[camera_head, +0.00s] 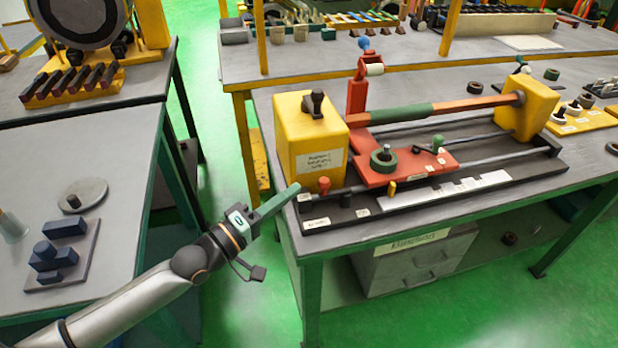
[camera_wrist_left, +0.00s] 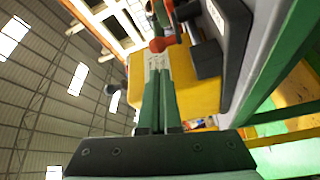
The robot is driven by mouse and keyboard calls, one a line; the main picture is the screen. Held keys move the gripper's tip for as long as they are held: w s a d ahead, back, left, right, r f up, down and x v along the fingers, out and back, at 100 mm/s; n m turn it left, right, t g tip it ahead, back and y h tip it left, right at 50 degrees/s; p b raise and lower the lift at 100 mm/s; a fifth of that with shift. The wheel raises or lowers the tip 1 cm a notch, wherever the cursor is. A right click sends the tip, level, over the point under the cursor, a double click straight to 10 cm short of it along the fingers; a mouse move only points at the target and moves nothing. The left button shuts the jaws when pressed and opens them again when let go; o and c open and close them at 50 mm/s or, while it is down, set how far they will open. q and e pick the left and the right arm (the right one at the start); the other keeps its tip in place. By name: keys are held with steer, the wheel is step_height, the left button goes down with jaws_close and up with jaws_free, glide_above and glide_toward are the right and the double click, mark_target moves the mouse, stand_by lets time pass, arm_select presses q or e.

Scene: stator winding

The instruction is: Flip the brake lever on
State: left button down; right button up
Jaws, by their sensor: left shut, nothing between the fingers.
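The winding machine has a yellow headstock box (camera_head: 308,140) at its left end. A small red-knobbed lever (camera_head: 324,185) stands at the box's front lower corner; a red knob also shows just beyond the fingertips in the left wrist view (camera_wrist_left: 164,43). A black lever or switch (camera_head: 316,104) sits on top of the box. No readable label tells me which is the brake lever. My left gripper (camera_head: 294,189) is shut and empty, its green fingers pointing at the red knob from the left. They look close to it; I cannot tell whether they touch.
The machine stands on a grey-topped bench (camera_head: 440,210) with green legs. Its red carriage (camera_head: 400,168) and long green and red bar lie right of the box. A second grey table (camera_head: 70,240) with blue blocks is at left. Green floor lies between the tables.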

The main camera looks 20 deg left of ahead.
mark_target(336, 192)
arm_select(q)
steer(key=x, duration=0.5)
steer(key=shift+w+d, duration=0.15)
steer(key=shift+w, duration=0.2)
arm_select(e)
steer(key=shift+d+r, duration=0.1)
steer(key=shift+r, duration=0.05)
